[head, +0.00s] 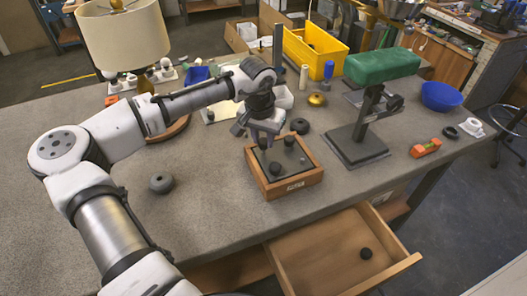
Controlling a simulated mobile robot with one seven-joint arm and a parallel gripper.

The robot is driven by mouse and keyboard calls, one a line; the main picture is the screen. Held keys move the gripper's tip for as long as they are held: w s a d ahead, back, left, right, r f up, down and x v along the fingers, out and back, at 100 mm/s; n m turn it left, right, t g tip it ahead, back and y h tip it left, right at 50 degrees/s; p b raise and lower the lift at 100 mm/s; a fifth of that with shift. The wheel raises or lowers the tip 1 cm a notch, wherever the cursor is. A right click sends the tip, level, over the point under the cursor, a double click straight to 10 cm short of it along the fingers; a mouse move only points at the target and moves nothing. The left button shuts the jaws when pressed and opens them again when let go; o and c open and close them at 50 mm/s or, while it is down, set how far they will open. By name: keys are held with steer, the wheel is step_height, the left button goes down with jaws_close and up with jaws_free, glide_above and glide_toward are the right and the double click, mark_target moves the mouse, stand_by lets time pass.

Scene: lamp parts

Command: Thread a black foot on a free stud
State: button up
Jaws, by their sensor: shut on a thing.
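My gripper (262,138) is over the back left part of a wooden tray (299,184) on the workbench. It is shut on a small dark piece that looks like a black foot, mostly hidden by the fingers. A dark plate (295,158) lies in the tray. One black foot (289,140) is at the plate's back right and another black foot (275,168) at its front left. Another small black piece (366,253) lies in the open drawer. I cannot tell whether the held piece touches a stud; the studs are too small to make out.
A green-topped stand (372,150) is right of the tray. The open drawer (325,250) juts out in front. A lamp (125,40) stands back left.

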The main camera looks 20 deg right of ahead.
steer(key=shift+f, duration=0.75)
stand_by(1.2)
steer(key=shift+o, duration=1.4)
steer(key=c, duration=0.4)
steer(key=shift+s+f, duration=0.1)
steer(key=shift+f, duration=0.1)
steer(key=m+p, duration=0.2)
steer(key=m, duration=0.2)
steer(key=shift+m+g+p, duration=0.3)
steer(key=shift+p, duration=0.05)
steer(key=shift+a+f+m, duration=0.1)
steer(key=shift+f+m, duration=0.05)
steer(key=shift+m, duration=1.05)
